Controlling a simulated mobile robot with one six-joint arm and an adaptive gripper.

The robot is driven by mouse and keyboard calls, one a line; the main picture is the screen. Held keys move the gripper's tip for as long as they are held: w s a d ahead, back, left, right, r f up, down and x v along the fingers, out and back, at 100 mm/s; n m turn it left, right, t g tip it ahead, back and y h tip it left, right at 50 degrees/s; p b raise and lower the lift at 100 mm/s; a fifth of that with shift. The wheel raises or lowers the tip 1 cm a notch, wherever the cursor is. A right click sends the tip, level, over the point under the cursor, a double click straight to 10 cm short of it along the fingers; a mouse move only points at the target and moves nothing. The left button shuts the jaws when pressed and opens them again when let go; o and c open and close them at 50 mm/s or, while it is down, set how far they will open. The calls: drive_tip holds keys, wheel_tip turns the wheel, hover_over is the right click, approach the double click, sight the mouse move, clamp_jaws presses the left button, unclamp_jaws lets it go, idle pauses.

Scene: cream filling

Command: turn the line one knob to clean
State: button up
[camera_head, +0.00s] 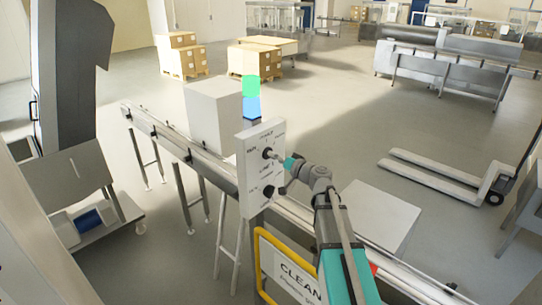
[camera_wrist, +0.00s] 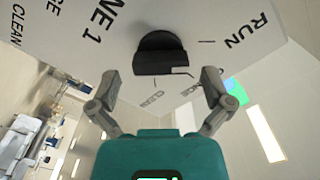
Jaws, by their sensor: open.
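The white control panel (camera_head: 256,172) stands upright beside the conveyor and carries two dark knobs. The upper knob (camera_head: 268,153) is in front of my gripper (camera_head: 284,160); the lower knob (camera_head: 268,191) is below it. In the wrist view one black knob (camera_wrist: 160,52) shows close up, next to lettering ending in "NE 1". "RUN" is to its right and "CLEAN" at the far left edge. My gripper (camera_wrist: 161,76) is open, its fingers spread on either side of the knob in the picture, apparently apart from it. Which mark the knob points at is unclear.
A yellow-framed sign (camera_head: 290,272) stands in front, close to my arm. A pallet jack (camera_head: 440,178) is on the right. Open floor lies beyond the conveyor.

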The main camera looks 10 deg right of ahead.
drive_tip(key=shift+x, duration=1.3)
drive_tip(key=shift+c, duration=0.3)
drive_tip(key=c, duration=1)
